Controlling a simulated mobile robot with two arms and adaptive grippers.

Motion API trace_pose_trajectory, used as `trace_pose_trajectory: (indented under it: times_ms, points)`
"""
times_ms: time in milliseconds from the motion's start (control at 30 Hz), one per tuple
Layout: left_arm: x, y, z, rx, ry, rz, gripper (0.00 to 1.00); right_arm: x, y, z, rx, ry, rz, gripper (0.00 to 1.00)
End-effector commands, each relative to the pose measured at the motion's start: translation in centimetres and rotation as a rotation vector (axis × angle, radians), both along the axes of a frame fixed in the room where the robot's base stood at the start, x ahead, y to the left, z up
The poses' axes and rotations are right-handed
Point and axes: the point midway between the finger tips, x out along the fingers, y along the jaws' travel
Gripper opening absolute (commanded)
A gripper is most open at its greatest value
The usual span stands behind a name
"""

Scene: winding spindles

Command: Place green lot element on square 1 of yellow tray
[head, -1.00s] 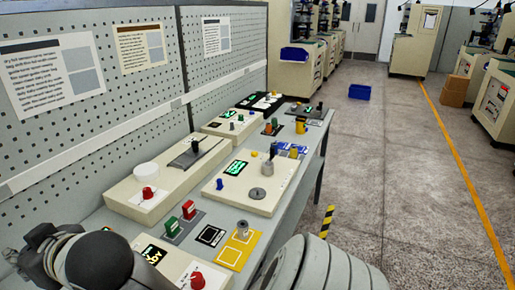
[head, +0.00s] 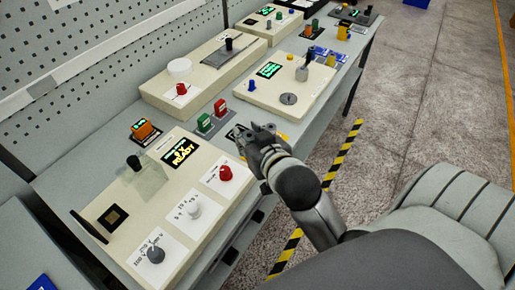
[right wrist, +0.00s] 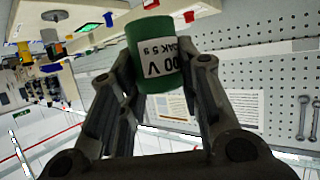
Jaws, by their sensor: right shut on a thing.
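My right gripper (head: 250,135) is above the bench's front edge, in front of the small trays. It also shows in the right wrist view (right wrist: 150,80), shut on a green cylinder (right wrist: 150,45) with a white printed label. The cylinder is held clear of surfaces in that view; I cannot make it out in the head view. The yellow tray (head: 282,138) is mostly hidden behind my right gripper, so its squares cannot be read. My left gripper is not in view.
A grey tray holds a green block (head: 204,123) and a red block (head: 220,107). A panel with a metal disc (head: 289,99) lies beyond the trays. Floor right of the bench is clear.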

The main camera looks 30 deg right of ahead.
Motion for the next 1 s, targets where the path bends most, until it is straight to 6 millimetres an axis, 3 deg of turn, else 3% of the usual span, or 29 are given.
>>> trace_pose_trajectory:
  times_ms: [200, 433, 767, 1000]
  points:
    - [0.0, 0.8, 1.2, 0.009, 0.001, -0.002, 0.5, -3.9, -1.8, -2.0, 0.0, 0.006, -0.028, 0.08]
    - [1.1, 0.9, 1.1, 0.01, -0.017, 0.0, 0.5, -5.2, -2.5, -2.8, 0.0, -0.002, -0.033, 0.08]
    - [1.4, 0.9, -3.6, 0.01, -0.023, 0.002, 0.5, -1.2, -3.9, -5.1, -0.003, -0.009, -0.031, 0.08]
    - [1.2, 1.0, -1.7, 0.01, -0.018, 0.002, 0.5, 3.4, -5.7, -6.4, -0.001, -0.002, -0.032, 0.08]
